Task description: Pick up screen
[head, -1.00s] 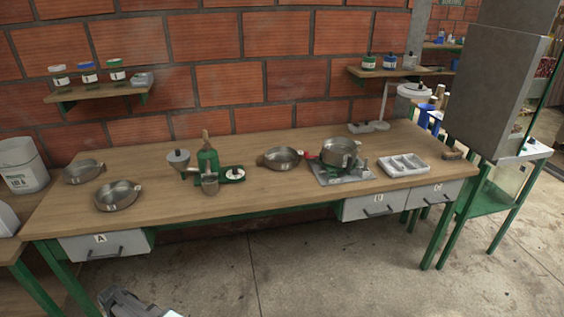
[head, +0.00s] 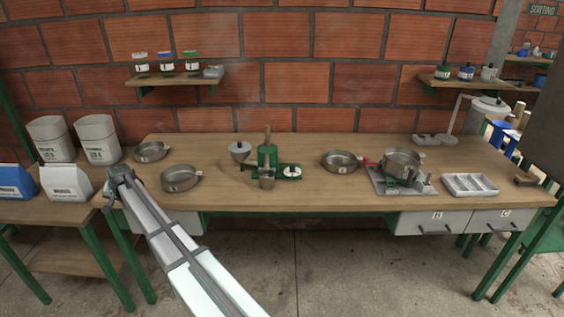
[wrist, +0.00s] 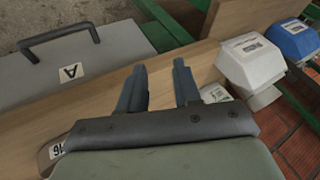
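Several round, shallow metal pans sit on the workbench (head: 230,197). Any of them may be the screen; I cannot tell which. In the head view, one pan (head: 150,151) is at the back left, another pan (head: 181,178) is in front of it, and a third pan (head: 342,161) is right of centre. In the wrist view, part of a grey rim with a "16" label (wrist: 55,149) shows at the lower left, mostly hidden by my gripper's body. My gripper (head: 112,176) is near the bench's left end, left of the front pan. Its fingers (wrist: 160,82) are apart with nothing between them.
Drawer A (wrist: 75,75) is below the edge.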

